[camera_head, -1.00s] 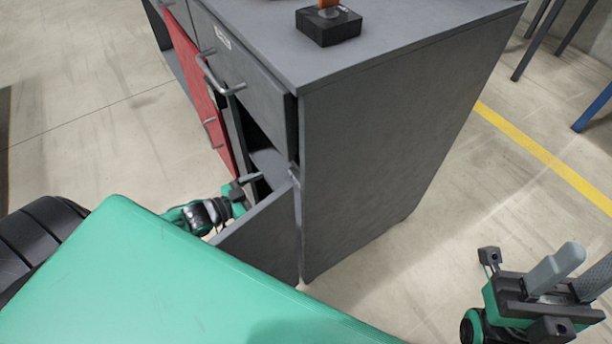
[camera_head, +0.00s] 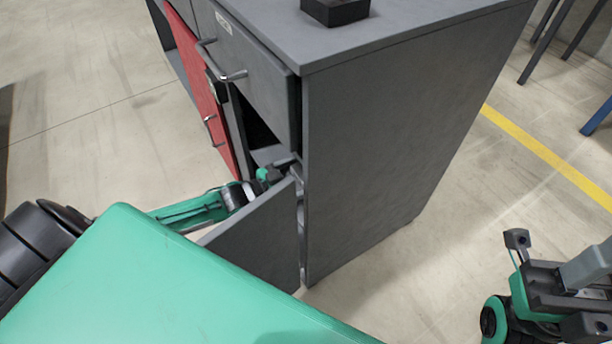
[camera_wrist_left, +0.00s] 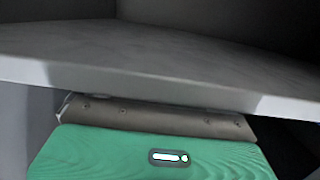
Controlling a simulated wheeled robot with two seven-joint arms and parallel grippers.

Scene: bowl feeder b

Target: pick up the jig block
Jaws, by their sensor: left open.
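I cannot pick out a jig block for certain in either view. My left gripper (camera_head: 284,168) reaches into the grey cabinet's (camera_head: 385,150) open lower compartment, just above the open door (camera_head: 255,235). It is small and partly hidden by the door and cabinet edge. In the left wrist view a pale shelf or panel edge (camera_wrist_left: 150,78) crosses close in front of my green gripper housing (camera_wrist_left: 95,155); no fingertips or held thing show there. My right gripper (camera_head: 550,282) is at the lower right over the floor, its fingertips wide apart with nothing seen between them.
A black block (camera_head: 335,11) sits on the cabinet top, cut by the picture's upper edge. A drawer with a bar handle (camera_head: 222,62) is above the compartment, and a red door (camera_head: 200,95) is to its left. Open floor (camera_head: 440,260) lies right of the cabinet.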

